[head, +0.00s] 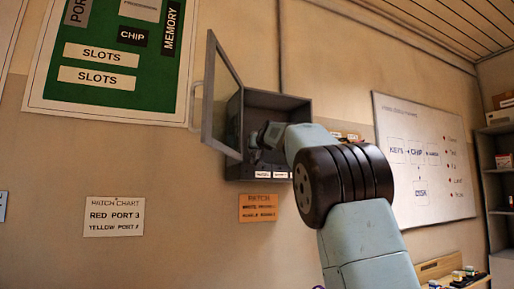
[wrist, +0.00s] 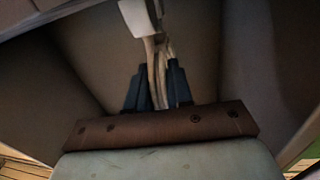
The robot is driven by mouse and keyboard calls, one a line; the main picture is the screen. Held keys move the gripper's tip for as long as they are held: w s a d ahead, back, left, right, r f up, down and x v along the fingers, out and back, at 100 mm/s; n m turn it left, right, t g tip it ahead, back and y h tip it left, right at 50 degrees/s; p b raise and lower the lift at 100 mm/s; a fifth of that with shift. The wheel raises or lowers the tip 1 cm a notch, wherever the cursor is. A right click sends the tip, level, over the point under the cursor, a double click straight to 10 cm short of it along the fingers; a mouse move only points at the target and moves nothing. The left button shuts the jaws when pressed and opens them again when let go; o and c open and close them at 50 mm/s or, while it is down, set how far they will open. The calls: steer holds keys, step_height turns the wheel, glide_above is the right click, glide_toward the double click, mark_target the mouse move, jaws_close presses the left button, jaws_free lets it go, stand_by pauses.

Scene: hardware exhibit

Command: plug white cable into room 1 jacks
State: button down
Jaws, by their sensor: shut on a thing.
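A white cable (wrist: 160,60) with a pale plug-like block (wrist: 138,17) at its end shows in the wrist view. My gripper (wrist: 158,82) is shut on the cable, with the blue fingers on either side of it and the block beyond the fingertips. In the head view my gripper (head: 258,140) reaches inside a grey wall cabinet (head: 285,98) whose glass-paned door (head: 219,95) stands open to the left. Small white labels (head: 263,174) sit along the cabinet's bottom edge. The room 1 jacks cannot be made out; my arm hides part of the cabinet.
An orange patch note (head: 258,208) hangs below the cabinet, its small text blurred. A white patch chart (head: 114,217) is at left. A whiteboard (head: 424,155) and shelves (head: 496,165) are at right. The cabinet walls and open door closely bound my arm.

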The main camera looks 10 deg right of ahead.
stand_by(0.3)
steer(key=c, duration=0.9)
jaws_free()
steer(key=shift+o, duration=0.3)
steer(key=o, duration=0.6)
steer(key=shift+c, duration=0.2)
steer(key=shift+s, duration=0.1)
steer(key=s, duration=0.7)
steer(key=shift+s+d, duration=0.15)
steer(key=shift+s, duration=0.05)
steer(key=shift+f, duration=0.1)
